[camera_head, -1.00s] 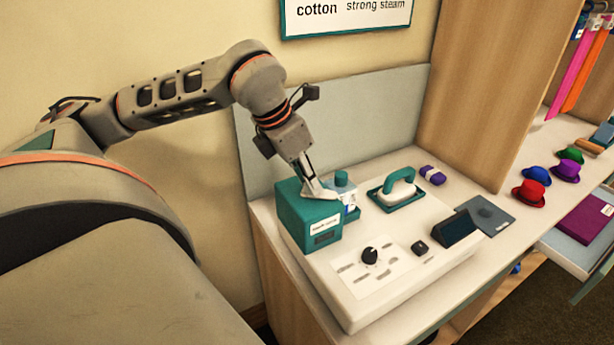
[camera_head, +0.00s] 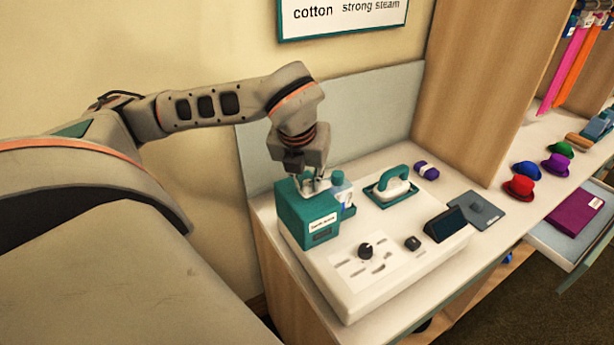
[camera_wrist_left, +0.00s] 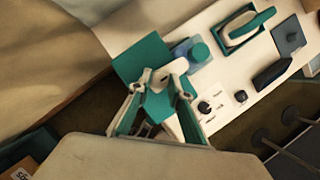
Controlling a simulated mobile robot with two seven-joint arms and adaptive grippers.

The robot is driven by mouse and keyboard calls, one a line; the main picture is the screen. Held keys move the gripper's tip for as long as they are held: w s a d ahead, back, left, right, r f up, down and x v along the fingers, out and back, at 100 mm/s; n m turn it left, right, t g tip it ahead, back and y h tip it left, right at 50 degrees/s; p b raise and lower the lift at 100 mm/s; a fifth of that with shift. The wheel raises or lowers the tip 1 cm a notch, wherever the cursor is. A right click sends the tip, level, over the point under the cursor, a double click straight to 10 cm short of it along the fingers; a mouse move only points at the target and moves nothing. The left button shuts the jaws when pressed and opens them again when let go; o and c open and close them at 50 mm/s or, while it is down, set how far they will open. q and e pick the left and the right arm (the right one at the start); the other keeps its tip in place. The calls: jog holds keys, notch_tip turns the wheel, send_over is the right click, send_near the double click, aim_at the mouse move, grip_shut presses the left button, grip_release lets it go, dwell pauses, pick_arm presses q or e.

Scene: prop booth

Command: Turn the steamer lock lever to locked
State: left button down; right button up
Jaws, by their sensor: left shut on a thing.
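The teal steamer box (camera_head: 310,222) stands at the left end of the white unit, with a small label on its front. In the left wrist view, a short pale lever (camera_wrist_left: 174,68) lies over the teal box (camera_wrist_left: 143,58). My left gripper (camera_head: 314,187) points down over the box top. In the left wrist view, my left gripper (camera_wrist_left: 161,80) has its fingertips on either side of the lever's near part and is shut on it. The fingers partly hide the lever, and I cannot read its lock marks. My right gripper is out of view.
A teal-capped bottle (camera_head: 338,180) stands close beside the box on the right. A black dial (camera_head: 366,251) sits in front. A grey panel (camera_head: 355,115) stands behind.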

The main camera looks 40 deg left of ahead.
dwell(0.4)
pick_arm(q)
jog(key=c, duration=1.9)
grip_release()
jog(key=shift+v, duration=6)
